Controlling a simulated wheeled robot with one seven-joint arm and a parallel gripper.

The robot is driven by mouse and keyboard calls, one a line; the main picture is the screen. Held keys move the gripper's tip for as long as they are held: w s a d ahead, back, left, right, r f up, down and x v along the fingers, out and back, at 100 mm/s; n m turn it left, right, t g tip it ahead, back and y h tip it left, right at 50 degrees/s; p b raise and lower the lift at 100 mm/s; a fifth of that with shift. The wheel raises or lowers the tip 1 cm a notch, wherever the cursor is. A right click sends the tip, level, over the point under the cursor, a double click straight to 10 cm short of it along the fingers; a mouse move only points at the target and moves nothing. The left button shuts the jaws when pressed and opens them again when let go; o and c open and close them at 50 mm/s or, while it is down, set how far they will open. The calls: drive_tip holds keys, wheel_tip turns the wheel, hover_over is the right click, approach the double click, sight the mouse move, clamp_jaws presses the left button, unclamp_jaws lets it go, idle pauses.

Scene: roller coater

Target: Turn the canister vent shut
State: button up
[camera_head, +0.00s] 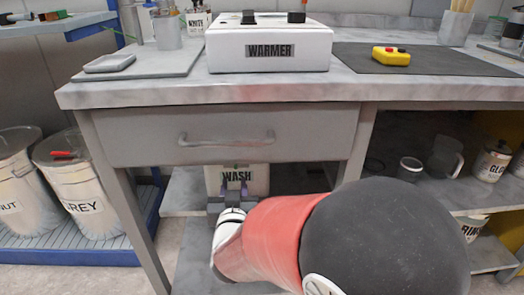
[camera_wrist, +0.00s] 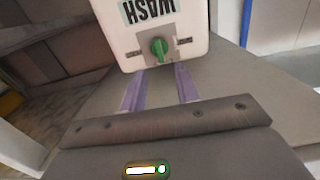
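The white canister (camera_wrist: 170,18) is labelled WASH and shows upside down at the top of the wrist view. A green vent knob (camera_wrist: 159,47) is on its face beside the label, with a small dark-marked tag on each side. The knob's grip lies roughly upright in the picture, across the line of the tags. My gripper (camera_wrist: 157,72) is open, with its two purple fingers apart, pointing at the knob; no contact shows. In the head view the canister (camera_head: 212,178) is under the bench drawer, and my gripper (camera_head: 234,190) is in front of it, hiding its lower part.
The drawer (camera_head: 226,136) with its bar handle hangs above the canister. A table leg (camera_head: 118,190) stands to the left. Shelves at the right hold a jug (camera_head: 444,158) and labelled cans. Lidded buckets (camera_head: 85,195) stand at the far left.

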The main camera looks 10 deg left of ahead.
sight(235, 167)
drive_tip(key=shift+w+a+f+t, duration=0.1)
drive_tip(key=shift+w+t, duration=0.2)
drive_tip(key=shift+w, duration=0.4)
drive_tip(key=x, duration=0.7)
clamp_jaws()
